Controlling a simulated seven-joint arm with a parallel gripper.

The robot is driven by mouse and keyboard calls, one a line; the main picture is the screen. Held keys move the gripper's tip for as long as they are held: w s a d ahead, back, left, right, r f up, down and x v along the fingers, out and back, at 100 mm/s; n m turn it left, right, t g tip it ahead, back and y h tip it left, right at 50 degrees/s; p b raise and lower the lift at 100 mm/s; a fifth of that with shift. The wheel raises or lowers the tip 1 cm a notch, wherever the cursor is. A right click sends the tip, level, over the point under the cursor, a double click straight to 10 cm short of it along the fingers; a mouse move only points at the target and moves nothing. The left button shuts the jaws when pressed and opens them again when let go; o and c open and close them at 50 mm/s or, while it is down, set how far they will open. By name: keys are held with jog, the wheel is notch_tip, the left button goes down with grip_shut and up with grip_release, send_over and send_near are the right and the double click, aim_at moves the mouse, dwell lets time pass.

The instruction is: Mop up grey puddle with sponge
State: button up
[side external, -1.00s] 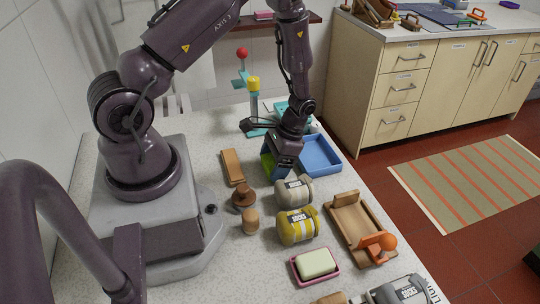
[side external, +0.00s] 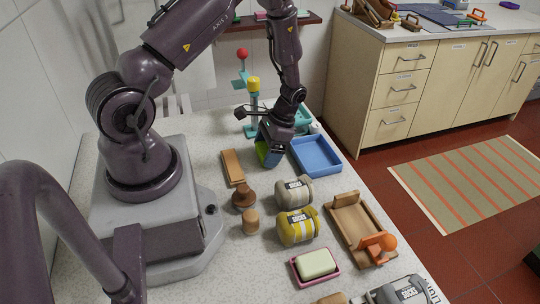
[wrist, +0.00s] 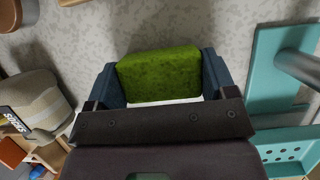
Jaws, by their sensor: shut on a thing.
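My gripper (side external: 268,157) is shut on a green sponge (wrist: 160,75). The wrist view shows the sponge between the two blue fingers. In the side view the sponge (side external: 262,152) shows as a green patch low at the fingers, close to the speckled worktop; I cannot tell whether it touches the worktop. The gripper is just left of the blue tray (side external: 336,168). I cannot make out the grey puddle in either view; it may be hidden by the gripper or blend with the speckled surface.
A teal stand (side external: 250,130) is behind the gripper. A brown block (side external: 232,167), wooden pieces (side external: 243,197), a beige sock bundle (side external: 294,191) and a yellow one (side external: 297,227) lie nearer the camera.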

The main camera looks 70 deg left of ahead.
aim_at(264, 141)
jog(key=shift+a+r, duration=0.1)
jog(key=shift+a, duration=1.4)
jog(key=shift+d+r, duration=0.1)
jog(key=shift+r, duration=3.8)
jog(key=shift+r, duration=0.1)
